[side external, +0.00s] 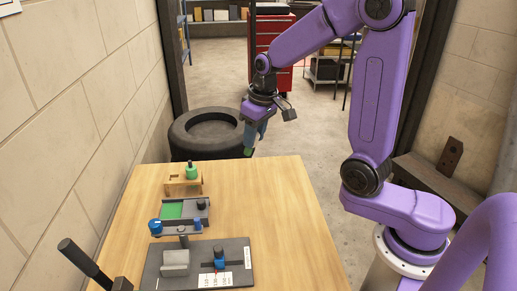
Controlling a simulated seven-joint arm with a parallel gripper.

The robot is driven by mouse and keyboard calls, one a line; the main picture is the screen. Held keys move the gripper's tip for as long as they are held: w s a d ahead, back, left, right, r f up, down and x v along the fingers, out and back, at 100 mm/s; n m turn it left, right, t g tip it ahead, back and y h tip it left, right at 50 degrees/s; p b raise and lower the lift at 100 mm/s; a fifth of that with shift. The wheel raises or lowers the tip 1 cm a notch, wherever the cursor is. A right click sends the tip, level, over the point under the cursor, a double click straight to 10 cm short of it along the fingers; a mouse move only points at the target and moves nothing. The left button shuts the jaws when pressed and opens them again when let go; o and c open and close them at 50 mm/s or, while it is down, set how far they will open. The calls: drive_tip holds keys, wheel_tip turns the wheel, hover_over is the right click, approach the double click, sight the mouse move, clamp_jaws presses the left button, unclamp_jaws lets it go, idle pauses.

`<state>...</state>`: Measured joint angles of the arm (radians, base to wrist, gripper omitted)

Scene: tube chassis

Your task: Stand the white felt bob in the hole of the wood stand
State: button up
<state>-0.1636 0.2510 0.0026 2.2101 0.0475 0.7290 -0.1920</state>
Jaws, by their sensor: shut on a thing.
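The wood stand (183,187) is a small light-brown block on the far left part of the table. A green piece with a black top (191,172) stands on its right part. My gripper (250,149) is beyond the table's far edge, to the right of the stand and above it. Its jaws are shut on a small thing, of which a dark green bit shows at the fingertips. The fingers hide most of it. I cannot make out a white felt bob.
In front of the stand are a grey fixture with a green panel (182,209), a blue knob (155,227) and a dark board with a grey block (237,275). A black lever (85,263) rises front left. The table's right side (270,210) is clear. A tyre (210,132) lies behind.

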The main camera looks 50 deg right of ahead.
drive_tip(key=w+a+n+g+h, duration=0.1)
drive_tip(key=w+a+n, duration=0.6)
drive_tip(key=w+n, duration=0.45)
drive_tip(key=w+a+n, duration=0.7)
drive_tip(key=w+n, duration=0.2)
drive_tip(key=n, duration=0.6)
wheel_tip(320, 180, down, 8)
drive_tip(key=shift+d, duration=0.15)
drive_tip(key=shift+w+f, duration=0.1)
drive_tip(key=shift+f, duration=2.15)
idle(1.7)
drive_tip(key=o, duration=1.1)
